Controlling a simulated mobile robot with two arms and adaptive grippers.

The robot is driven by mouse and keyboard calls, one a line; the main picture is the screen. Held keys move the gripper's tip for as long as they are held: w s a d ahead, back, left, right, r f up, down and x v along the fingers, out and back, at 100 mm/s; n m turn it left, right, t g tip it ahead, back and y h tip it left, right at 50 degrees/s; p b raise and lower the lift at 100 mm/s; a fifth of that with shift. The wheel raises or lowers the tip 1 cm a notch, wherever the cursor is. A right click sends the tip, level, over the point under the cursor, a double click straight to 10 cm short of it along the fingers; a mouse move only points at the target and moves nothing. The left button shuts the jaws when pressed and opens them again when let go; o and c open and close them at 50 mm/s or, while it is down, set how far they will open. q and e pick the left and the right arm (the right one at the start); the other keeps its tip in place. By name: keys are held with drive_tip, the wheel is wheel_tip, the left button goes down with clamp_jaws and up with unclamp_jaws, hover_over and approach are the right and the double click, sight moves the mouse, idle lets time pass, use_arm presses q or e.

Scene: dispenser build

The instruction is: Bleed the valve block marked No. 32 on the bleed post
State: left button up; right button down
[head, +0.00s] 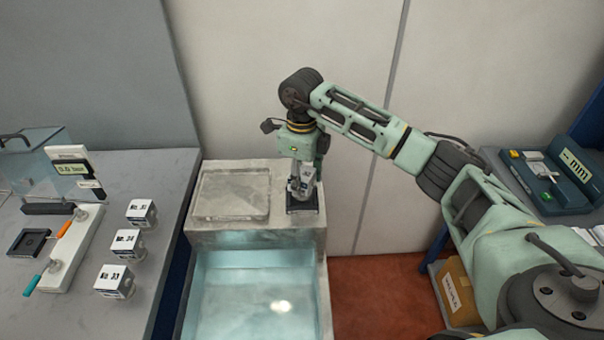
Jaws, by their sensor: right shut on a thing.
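My right gripper (303,183) points straight down over the back ledge of a water basin. It is shut on a small pale block (307,173), largely hidden by the fingers; its number cannot be read. Just below is a dark square base (302,208) on the ledge, perhaps the bleed post; I cannot tell whether the block touches it. On the left bench stand three white-topped blocks: one marked No. 33 (113,281), one No. 34 (127,243) and one with an unclear number (141,213). My left gripper is not in view.
A clear shallow tray (232,195) lies on the ledge left of the gripper. The water basin (325,300) is in front. The left bench (165,190) holds a fixture with orange and teal handles (75,245) and a clear box (38,150). A cardboard box (457,290) sits at right.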

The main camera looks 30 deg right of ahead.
drive_tip(key=shift+f, duration=0.5)
drive_tip(key=shift+b, duration=0.35)
idle(0.7)
drive_tip(key=shift+f+b, duration=0.45)
drive_tip(key=shift+f, duration=0.15)
idle(0.4)
drive_tip(key=c, duration=1.3)
unclamp_jaws()
drive_tip(key=shift+o, duration=0.2)
drive_tip(key=shift+s, duration=0.1)
